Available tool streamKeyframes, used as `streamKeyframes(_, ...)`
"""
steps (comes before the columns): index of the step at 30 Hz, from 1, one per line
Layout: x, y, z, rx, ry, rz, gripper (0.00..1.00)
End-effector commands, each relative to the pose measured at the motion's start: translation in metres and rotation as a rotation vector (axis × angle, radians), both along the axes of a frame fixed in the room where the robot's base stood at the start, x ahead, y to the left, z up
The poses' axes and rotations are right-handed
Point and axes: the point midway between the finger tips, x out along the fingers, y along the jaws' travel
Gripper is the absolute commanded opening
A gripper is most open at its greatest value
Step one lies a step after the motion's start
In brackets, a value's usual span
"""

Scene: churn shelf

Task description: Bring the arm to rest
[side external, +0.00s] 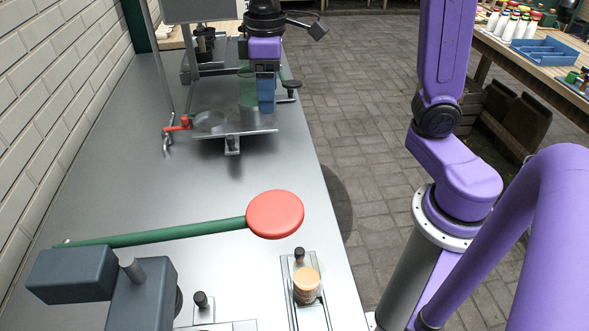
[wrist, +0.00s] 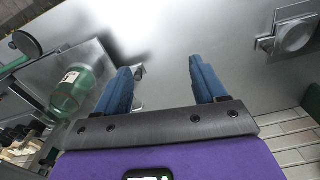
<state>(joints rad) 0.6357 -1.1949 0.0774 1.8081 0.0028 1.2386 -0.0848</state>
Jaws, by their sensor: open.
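My gripper (side external: 266,108) hangs with its blue fingers down at the far part of the steel counter (side external: 180,190). In the wrist view the fingers (wrist: 160,65) are spread apart with only bare metal surface between them. A green glass vessel (side external: 247,90) is beside the fingers in the side view, partly hidden by them. In the wrist view the green glass (wrist: 70,92) lies to the left, outside the fingers. I cannot tell from the side view how far the fingertips are from the metal plate (side external: 215,122).
A red handle (side external: 180,126) is left of the plate, and a black knob (side external: 291,84) right of it. The counter's middle is clear.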

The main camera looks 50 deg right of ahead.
Motion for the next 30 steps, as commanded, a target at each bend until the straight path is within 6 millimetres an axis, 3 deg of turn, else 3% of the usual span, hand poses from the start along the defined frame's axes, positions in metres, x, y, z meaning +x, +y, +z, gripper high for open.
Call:
streamKeyframes(1,-0.021,0.003,-0.005,0.000,0.000,0.043,0.70)
streamKeyframes(8,-0.104,0.003,-0.033,0.004,-0.005,0.212,0.70)
streamKeyframes(15,-0.178,-0.018,-0.063,0.007,-0.007,0.373,0.70)
streamKeyframes(21,-0.208,-0.033,-0.078,0.010,-0.008,0.444,0.70)
streamKeyframes(30,-0.212,-0.036,-0.081,0.010,-0.008,0.455,0.70)
